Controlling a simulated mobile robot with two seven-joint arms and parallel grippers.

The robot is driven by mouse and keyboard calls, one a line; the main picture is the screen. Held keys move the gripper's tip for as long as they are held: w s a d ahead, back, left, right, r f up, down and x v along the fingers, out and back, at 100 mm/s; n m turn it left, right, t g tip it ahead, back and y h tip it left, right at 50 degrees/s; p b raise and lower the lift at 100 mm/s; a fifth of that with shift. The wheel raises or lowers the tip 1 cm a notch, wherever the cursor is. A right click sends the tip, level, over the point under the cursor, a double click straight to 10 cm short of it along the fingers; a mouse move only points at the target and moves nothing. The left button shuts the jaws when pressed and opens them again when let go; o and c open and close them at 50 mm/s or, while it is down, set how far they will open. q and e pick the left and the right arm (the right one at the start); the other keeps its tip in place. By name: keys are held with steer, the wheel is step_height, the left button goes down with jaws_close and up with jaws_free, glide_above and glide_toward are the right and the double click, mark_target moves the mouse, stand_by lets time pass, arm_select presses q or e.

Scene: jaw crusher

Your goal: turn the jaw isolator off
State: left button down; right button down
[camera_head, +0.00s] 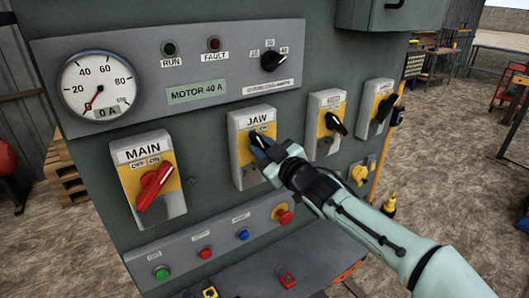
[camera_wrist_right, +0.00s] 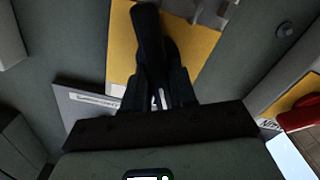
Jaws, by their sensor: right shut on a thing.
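The jaw isolator (camera_head: 240,170) is a grey box with a yellow plate and a "JAW" label, in the middle of the panel. My right gripper (camera_head: 260,143) is at its yellow plate, coming in from the lower right, and hides most of its handle and its OFF/ON marks. In the right wrist view the black handle (camera_wrist_right: 148,30) stands over the yellow plate (camera_wrist_right: 196,45), and my right gripper (camera_wrist_right: 160,88) is shut on its near part. I cannot tell which mark the handle points to. My left gripper is not in view.
The MAIN isolator's red handle (camera_head: 154,186) is on the left, slanting up towards ON. Two more isolators with black handles (camera_head: 336,124) are on the right. A gauge (camera_head: 97,87) reads near 0 A. Push buttons (camera_head: 204,253) and a red emergency stop (camera_head: 285,216) are below.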

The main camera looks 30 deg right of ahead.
steer(key=shift+a+n+b, duration=0.15)
steer(key=shift+n+b, duration=0.45)
steer(key=shift+n, duration=1.1)
steer(key=c, duration=1)
jaws_free()
steer(key=shift+f, duration=0.1)
steer(key=shift+s, duration=0.1)
steer(key=s+d, duration=0.1)
steer(key=s, duration=1.2)
steer(key=shift+p, duration=0.3)
